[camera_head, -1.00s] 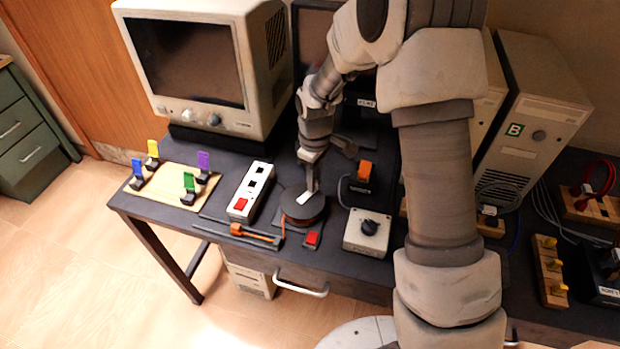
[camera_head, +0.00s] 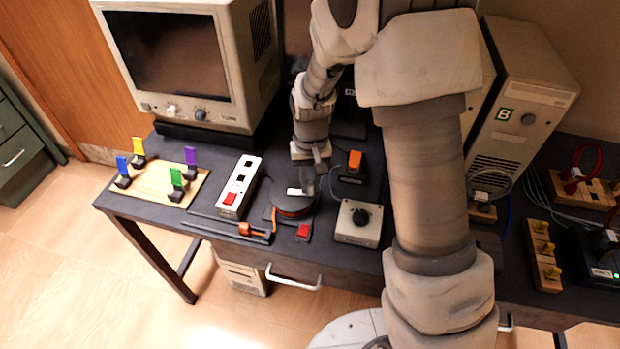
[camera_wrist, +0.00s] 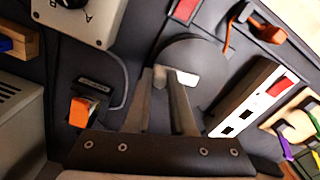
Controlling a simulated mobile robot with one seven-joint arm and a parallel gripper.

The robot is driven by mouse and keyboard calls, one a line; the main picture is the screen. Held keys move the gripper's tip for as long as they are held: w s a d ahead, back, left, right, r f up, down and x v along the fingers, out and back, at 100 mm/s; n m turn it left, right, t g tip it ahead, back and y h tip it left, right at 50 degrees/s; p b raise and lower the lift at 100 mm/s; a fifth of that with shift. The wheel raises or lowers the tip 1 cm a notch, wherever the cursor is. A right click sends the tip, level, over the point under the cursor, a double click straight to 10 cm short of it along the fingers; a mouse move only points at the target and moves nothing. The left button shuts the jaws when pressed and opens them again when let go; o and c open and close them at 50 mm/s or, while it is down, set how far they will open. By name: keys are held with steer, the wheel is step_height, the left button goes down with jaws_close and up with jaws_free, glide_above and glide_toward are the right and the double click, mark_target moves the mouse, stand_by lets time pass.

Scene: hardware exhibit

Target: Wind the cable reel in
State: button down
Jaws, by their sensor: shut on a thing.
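The cable reel (camera_head: 289,204) is a dark round drum with an orange-red band low on its side, lying flat on the desk. It also shows in the wrist view as a dark disc (camera_wrist: 195,50). A white label or tab (camera_head: 294,191) is on its top. My gripper (camera_head: 308,188) points down at the reel's right rear edge. In the wrist view my gripper's two fingers (camera_wrist: 165,78) reach the disc's edge beside the white tab. The fingers are shut on a part of the reel that they largely hide, likely its crank. An orange cable end (camera_head: 246,229) lies in front of the reel.
A white switch strip (camera_head: 238,187) stands left of the reel. A grey knob box (camera_head: 357,223) is at right, an orange switch (camera_head: 354,160) behind it. A red button (camera_head: 303,232) is in front. A monitor (camera_head: 190,65) and PC towers (camera_head: 520,110) stand behind.

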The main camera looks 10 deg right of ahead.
steer(key=m, duration=0.1)
steer(key=s+m, duration=0.1)
steer(key=m, duration=0.1)
steer(key=shift+s+a+m, duration=0.15)
steer(key=shift+a+m, duration=0.05)
steer(key=shift+m, duration=0.1)
steer(key=shift+s+a+m+p, duration=0.15)
steer(key=shift+s+m+p, duration=0.1)
steer(key=shift+m, duration=0.4)
steer(key=shift+s+a+m+p, duration=0.15)
steer(key=shift+m+p, duration=0.05)
steer(key=shift+m, duration=0.45)
steer(key=c, duration=0.8)
jaws_free()
steer(key=shift+o, duration=0.2)
step_height(320, 180, up, 18)
steer(key=p, duration=0.2)
steer(key=shift+f, duration=0.25)
